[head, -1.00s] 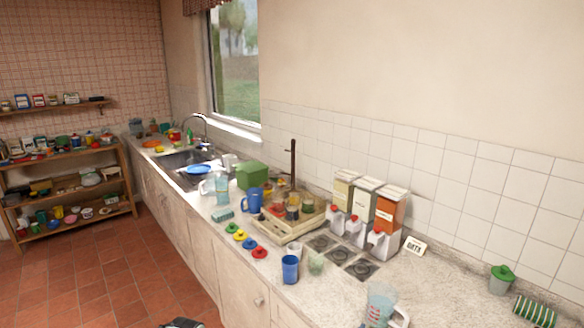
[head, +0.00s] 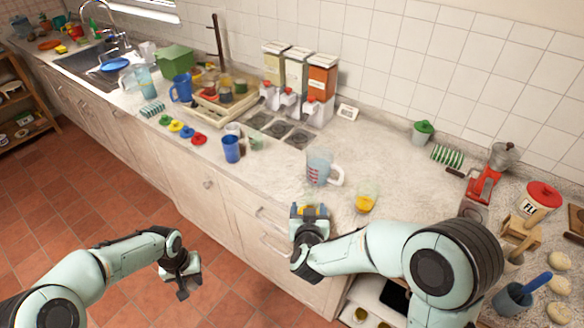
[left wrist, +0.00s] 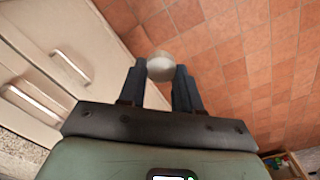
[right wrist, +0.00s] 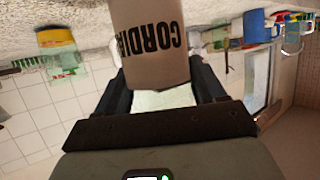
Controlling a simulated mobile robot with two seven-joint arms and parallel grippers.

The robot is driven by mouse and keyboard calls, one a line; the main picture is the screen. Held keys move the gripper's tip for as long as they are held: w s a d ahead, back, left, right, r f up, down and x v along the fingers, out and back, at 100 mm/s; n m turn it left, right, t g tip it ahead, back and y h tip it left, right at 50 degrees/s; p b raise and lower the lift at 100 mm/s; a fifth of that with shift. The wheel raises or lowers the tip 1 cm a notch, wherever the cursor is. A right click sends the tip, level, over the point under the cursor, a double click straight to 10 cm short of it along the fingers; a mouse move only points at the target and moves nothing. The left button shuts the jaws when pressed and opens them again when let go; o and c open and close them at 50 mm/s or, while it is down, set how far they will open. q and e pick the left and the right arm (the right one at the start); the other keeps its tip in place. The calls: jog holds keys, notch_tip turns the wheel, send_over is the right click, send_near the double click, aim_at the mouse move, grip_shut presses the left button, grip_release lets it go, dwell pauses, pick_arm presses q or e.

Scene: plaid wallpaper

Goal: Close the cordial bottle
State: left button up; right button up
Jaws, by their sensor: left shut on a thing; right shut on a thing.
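In the head view my right gripper (head: 310,212) is at the counter's front edge, and the bottle is hard to make out there. My left gripper (left wrist: 160,80) is shut on a small round pale thing, perhaps the cap (left wrist: 160,66). In the head view the left gripper (head: 183,278) hangs over the floor, in front of the cabinets and apart from the right one.
A measuring jug (head: 319,166) and a glass with yellow liquid (head: 366,198) stand on the counter behind my right gripper. A blue cup (head: 231,149) and several coloured lids (head: 181,130) are to the left. Open floor (head: 110,215) surrounds my left gripper.

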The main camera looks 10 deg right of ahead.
jog(key=a+f+n+y, duration=0.8)
jog(key=a+f, duration=0.3)
jog(key=a, duration=0.2)
jog(key=shift+a+f+y, duration=0.2)
jog(key=shift+y, duration=0.5)
jog(key=shift+g, duration=0.3)
pick_arm(q)
jog(key=shift+w, duration=0.1)
jog(key=shift+w+d+r, duration=0.2)
jog(key=shift+w+r, duration=0.05)
jog(key=w+d+r+n, duration=0.2)
jog(key=d+r+n, duration=0.1)
jog(key=d+r, duration=0.6)
jog(key=w+d+r+n, duration=0.3)
jog(key=d+r, duration=0.7)
jog(key=d, duration=0.1)
jog(key=shift+w+d+n, duration=0.25)
jog(key=shift+w+n, duration=0.05)
